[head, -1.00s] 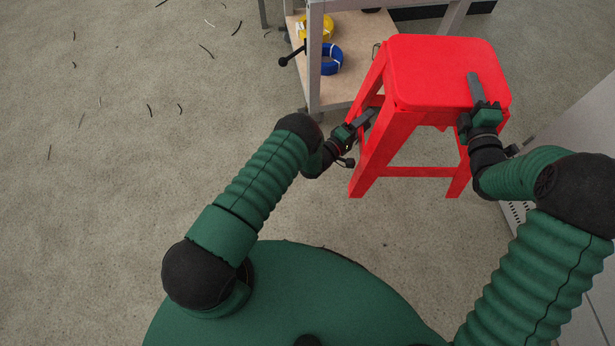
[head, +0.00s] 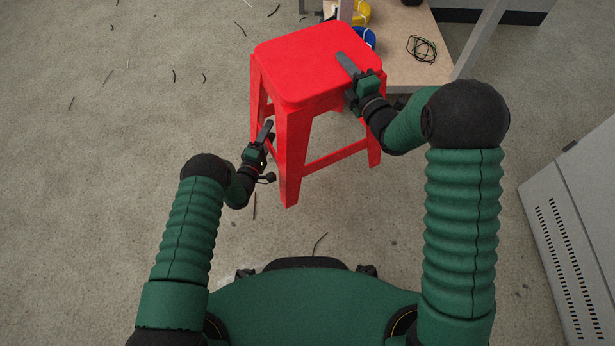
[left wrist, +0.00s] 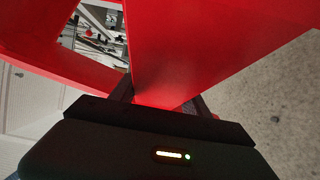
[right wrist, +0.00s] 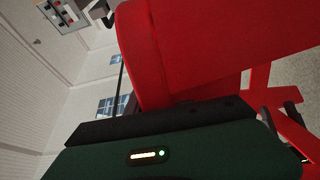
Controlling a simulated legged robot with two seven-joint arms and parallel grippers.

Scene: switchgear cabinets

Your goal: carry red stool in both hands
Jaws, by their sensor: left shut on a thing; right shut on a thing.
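The red stool (head: 315,62) is upright in front of me in the head view, its seat facing up. My left gripper (head: 264,138) is shut on the stool's left side, at a leg below the seat. In the left wrist view the red leg (left wrist: 190,45) runs down between the finger pads. My right gripper (head: 352,72) is shut on the right edge of the seat, one finger lying over the top. In the right wrist view the red seat part (right wrist: 200,50) fills the space above the gripper body. Whether the feet touch the floor is hard to tell.
A workbench (head: 405,45) with a wooden lower shelf stands behind the stool to the right, holding yellow and blue coils and a dark cable (head: 422,47). A grey cabinet (head: 580,220) stands at right. The floor at left is open, with scattered dark wire bits.

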